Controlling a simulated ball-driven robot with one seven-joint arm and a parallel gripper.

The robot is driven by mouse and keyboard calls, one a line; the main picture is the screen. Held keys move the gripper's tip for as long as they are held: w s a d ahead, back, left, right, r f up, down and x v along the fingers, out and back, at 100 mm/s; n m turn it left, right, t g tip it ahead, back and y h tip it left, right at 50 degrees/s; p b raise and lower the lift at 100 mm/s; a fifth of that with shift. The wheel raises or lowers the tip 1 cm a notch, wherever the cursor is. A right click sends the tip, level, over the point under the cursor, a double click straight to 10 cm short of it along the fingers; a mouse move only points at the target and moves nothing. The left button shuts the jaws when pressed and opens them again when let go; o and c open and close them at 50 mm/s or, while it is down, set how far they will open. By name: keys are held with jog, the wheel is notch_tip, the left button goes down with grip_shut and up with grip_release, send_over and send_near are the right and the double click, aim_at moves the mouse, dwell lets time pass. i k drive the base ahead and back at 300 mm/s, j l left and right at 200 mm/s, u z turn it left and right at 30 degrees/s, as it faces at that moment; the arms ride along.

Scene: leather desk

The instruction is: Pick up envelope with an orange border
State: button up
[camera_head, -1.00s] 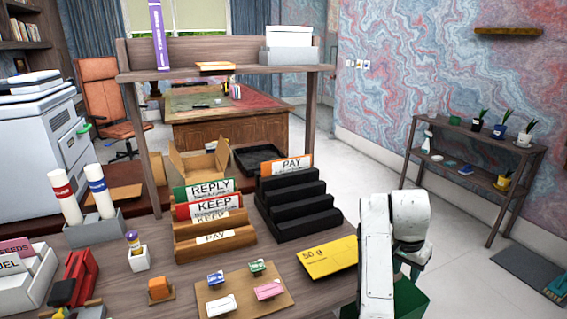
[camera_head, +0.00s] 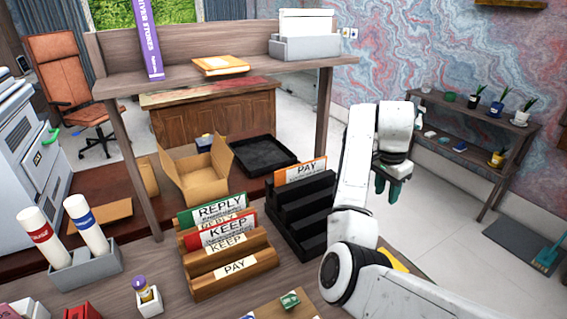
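The envelope with an orange border (camera_head: 300,171), marked PAY, stands upright in the rearmost slot of the black stepped rack (camera_head: 303,222). Its lower part is hidden by the rack. My gripper (camera_head: 387,188) hangs from the raised white arm, to the right of the envelope and clear of it in the picture. Its two dark green fingers point down and look slightly apart, with nothing seen between them.
A wooden rack (camera_head: 230,277) left of the black one holds a green-edged REPLY envelope (camera_head: 213,209) and a red-edged KEEP envelope (camera_head: 220,232). A shelf board (camera_head: 190,77) runs above and behind the racks. An open cardboard box (camera_head: 200,178) and black tray (camera_head: 262,155) lie behind.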

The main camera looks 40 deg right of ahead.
aim_at(300, 171)
jog(key=i, duration=1.1)
